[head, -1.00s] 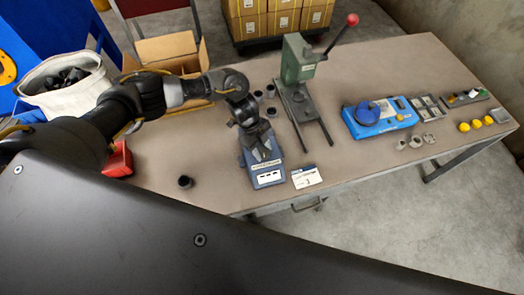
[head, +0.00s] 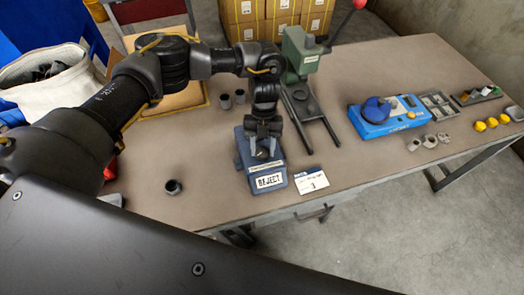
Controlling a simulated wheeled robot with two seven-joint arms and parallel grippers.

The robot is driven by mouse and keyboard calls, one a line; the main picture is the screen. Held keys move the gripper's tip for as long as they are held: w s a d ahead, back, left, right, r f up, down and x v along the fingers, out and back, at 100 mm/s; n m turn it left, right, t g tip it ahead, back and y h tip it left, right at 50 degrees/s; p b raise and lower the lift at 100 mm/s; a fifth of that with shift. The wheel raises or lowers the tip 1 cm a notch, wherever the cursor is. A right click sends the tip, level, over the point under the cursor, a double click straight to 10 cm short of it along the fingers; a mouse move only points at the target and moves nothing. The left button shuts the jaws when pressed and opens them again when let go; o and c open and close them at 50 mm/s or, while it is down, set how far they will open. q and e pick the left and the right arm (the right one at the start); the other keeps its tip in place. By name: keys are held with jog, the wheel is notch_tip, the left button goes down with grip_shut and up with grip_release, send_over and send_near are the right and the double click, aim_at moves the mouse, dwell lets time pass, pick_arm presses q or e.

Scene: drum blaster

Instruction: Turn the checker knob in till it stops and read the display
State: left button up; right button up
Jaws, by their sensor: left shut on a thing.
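The dark blue checker (head: 242,158) stands on the bench in the middle of the head view. Its white display (head: 269,181) faces me and reads "REJECT". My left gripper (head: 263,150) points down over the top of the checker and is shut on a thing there. The fingers hide the knob, so I take it to be what they hold, but I cannot see its edges. My right gripper is not in view.
A white card (head: 311,181) marked 3 lies right of the checker. A green press (head: 302,55) stands behind it. A dark ring-shaped part (head: 173,187) sits to the left. A blue device (head: 376,125) and small trays (head: 438,104) are to the right.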

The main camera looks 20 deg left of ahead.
pick_arm(q)
jog(key=m+y+b, duration=0.2)
jog(key=m+b, duration=0.1)
jog(key=m, duration=0.1)
jog(key=shift+d+f+m, duration=0.1)
jog(key=shift+d+m, duration=0.05)
jog(key=shift+m, duration=0.15)
jog(key=m+y+b, duration=0.1)
jog(key=m, duration=0.2)
jog(key=shift+d, duration=0.1)
jog(key=shift+s, duration=0.1)
dwell(0.7)
jog(key=o, duration=1)
jog(key=b+v, duration=0.2)
jog(key=v, duration=0.9)
jog(key=shift+s, duration=0.2)
